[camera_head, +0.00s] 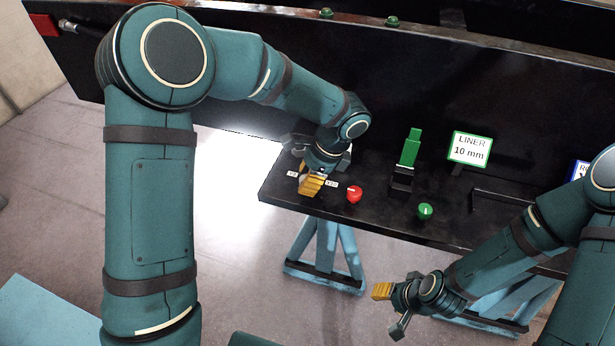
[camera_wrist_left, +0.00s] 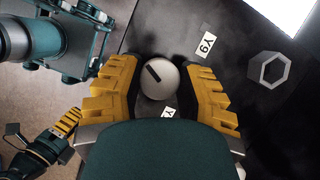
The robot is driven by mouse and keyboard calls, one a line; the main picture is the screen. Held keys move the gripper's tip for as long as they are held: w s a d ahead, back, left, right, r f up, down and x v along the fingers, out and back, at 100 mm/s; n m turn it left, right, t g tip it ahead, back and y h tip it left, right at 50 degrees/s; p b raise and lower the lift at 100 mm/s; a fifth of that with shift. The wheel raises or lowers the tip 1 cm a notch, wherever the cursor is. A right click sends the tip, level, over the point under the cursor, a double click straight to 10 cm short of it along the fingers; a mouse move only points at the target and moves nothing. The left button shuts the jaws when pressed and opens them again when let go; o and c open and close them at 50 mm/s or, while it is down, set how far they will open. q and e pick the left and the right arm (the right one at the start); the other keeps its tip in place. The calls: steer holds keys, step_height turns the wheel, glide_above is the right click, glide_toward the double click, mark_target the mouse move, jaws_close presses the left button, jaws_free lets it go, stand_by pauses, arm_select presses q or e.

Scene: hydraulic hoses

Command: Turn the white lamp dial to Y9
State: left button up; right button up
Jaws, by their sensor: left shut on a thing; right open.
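The white lamp dial (camera_wrist_left: 160,80) sits between the yellow fingers of my left gripper (camera_wrist_left: 160,92) in the left wrist view. The fingers are shut on it from both sides. The dial's black mark lies toward its upper left in that view. A white label (camera_wrist_left: 206,45) that seems to read Y9 lies to the dial's upper right. A second label (camera_wrist_left: 168,112) is partly hidden below the dial. In the head view my left gripper (camera_head: 310,184) largely hides the dial at the bench's left end. My right gripper (camera_head: 390,308) is open and empty in front of the bench.
On the black bench, a red dial (camera_head: 354,195) is close to the right of my left gripper. A green dial (camera_head: 425,211), a green block in a black holder (camera_head: 401,180) and a LINER 10 mm sign (camera_head: 469,149) are further right. A hexagonal part (camera_wrist_left: 268,70) lies near the labels.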

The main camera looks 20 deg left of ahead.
arm_select(q)
steer(key=n+g, duration=0.1)
steer(key=n, duration=0.1)
steer(key=n+g+p, duration=0.1)
steer(key=n, duration=0.2)
steer(key=shift+h, duration=0.4)
steer(key=shift+f+n, duration=0.1)
steer(key=shift+n, duration=0.3)
steer(key=o, duration=1.2)
steer(key=v, duration=1.2)
steer(key=shift+s+a, duration=0.15)
